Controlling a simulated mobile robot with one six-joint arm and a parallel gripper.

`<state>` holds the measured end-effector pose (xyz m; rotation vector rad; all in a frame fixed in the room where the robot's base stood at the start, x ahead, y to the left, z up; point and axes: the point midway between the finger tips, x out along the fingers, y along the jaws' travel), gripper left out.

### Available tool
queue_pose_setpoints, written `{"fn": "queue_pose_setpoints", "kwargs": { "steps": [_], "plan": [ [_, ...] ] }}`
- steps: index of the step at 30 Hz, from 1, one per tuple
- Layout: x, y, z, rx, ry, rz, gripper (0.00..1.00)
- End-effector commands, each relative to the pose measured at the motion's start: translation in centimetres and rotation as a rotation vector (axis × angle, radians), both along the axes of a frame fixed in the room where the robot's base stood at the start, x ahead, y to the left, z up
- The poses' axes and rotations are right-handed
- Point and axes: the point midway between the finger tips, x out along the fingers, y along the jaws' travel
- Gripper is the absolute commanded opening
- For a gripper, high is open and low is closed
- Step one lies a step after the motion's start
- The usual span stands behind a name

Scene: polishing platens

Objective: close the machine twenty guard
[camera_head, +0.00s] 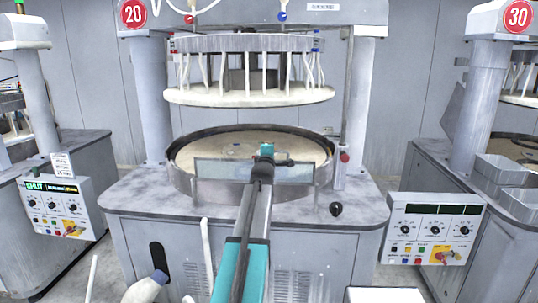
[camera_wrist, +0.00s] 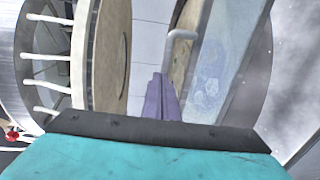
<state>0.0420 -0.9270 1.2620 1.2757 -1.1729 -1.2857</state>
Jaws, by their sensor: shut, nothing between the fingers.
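The machine twenty guard (camera_head: 225,171) is a clear, pale-framed panel. It stands low across the front rim of the lower platen, leaving a wide gap beneath the upper head. In the wrist view the guard (camera_wrist: 218,60) runs along the right of centre. A pale bent bar (camera_wrist: 180,38), which looks like its handle, is just beyond the fingertips. My gripper (camera_wrist: 158,80) is shut and empty, its purple fingers pointing towards that bar. Whether they touch it is unclear. In the head view my arm reaches over the guard and hides part of it.
The upper head (camera_head: 250,96) with white tubes hangs above the lower platen (camera_head: 205,150). A red 20 sign (camera_head: 133,13) marks this machine. A control box (camera_head: 432,228) stands at right, and a black knob (camera_head: 336,209) is near the front right. Neighbouring machines flank both sides.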

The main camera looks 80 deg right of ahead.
Motion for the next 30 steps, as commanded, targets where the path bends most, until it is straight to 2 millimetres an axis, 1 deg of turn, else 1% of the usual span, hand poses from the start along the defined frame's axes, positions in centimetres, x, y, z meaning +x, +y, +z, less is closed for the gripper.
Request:
{"fn": "queue_pose_setpoints", "kwargs": {
  "steps": [1, 8, 30],
  "plan": [
    [0.3, 0.7, 0.1, -0.001, 0.000, 0.004, 0.00],
    [1.6, 3.1, 0.6, -0.001, -0.002, 0.020, 0.00],
    [1.7, 11.2, 2.0, -0.002, -0.001, 0.021, 0.00]
  ]
}}
